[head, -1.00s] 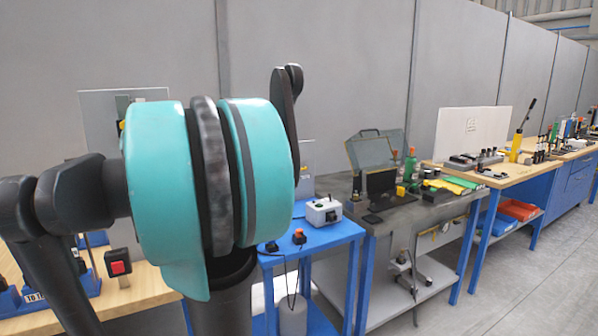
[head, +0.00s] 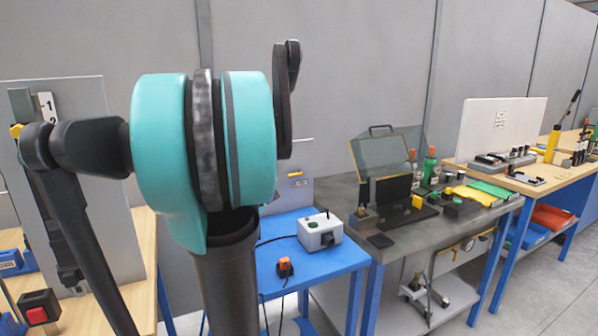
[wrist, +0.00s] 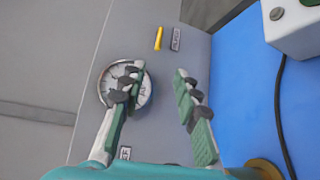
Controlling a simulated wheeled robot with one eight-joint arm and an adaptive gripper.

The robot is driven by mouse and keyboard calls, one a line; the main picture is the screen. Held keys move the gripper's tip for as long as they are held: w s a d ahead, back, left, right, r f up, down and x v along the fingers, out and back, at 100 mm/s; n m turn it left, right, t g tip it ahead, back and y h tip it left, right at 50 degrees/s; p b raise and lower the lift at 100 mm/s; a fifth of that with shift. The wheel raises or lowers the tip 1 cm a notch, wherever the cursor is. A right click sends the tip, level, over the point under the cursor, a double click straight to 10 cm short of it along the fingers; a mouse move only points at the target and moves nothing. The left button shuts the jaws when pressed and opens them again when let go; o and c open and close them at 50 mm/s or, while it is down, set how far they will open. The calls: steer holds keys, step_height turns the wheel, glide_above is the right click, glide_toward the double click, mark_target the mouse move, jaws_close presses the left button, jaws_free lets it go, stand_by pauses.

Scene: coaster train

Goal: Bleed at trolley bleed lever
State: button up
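A small yellow lever (wrist: 158,38) stands out from a grey panel (wrist: 125,30) at the top of the wrist view. A small label plate (wrist: 176,39) is just right of it, its text too small to read surely. My gripper (wrist: 160,70) is open and empty, its fingers either side of the picture's middle. The lever is beyond the fingertips, apart from them and in line with the gap. A round dial gauge (wrist: 107,84) is partly behind the left finger. In the head view my arm hides the gripper; part of the panel (head: 302,196) shows with a yellow spot.
The blue trolley top (head: 350,258) carries a white box (head: 320,232) with a cable and an orange-topped switch (head: 285,267). A grey bench (head: 345,195) with several items stands right. A wooden bench (head: 110,300) with a red button box (head: 39,309) is left.

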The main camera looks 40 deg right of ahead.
mark_target(294, 174)
steer(key=x, duration=1.8)
steer(key=shift+d, duration=0.25)
steer(key=shift+r, duration=0.1)
jaws_close()
